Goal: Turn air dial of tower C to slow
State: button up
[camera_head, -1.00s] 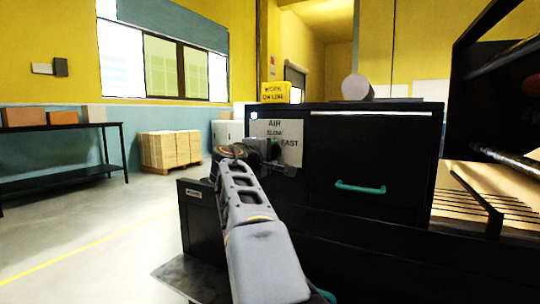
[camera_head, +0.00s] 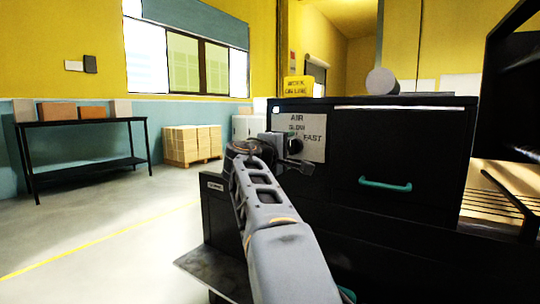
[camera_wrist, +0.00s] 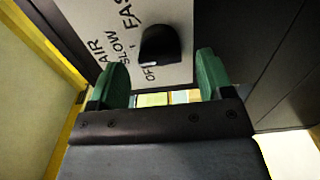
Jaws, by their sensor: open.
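The air dial (camera_wrist: 160,45) is a black knob on a white label plate marked AIR, OFF, SLOW and FAST in the wrist view. Its white mark sits at the knob's lower edge, beside the word OFF. The plate also shows in the head view (camera_head: 313,134), on the left of a black cabinet front. My gripper (camera_wrist: 160,80) is open, with its two green fingers apart on either side below the knob. The fingers do not appear to touch the knob. In the head view my gripper (camera_head: 293,166) is small and dark in front of the plate, and it hides part of it.
The black cabinet has a teal handle (camera_head: 385,184) right of the plate. A yellow sign block (camera_head: 298,86) and a grey roll (camera_head: 381,81) are on top. A black table (camera_head: 82,124) with boxes and a pallet of cartons (camera_head: 193,144) stand left, with open floor between.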

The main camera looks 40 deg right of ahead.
jog(key=v, duration=1)
jog(key=shift+a, duration=0.4)
jog(key=shift+p, duration=0.45)
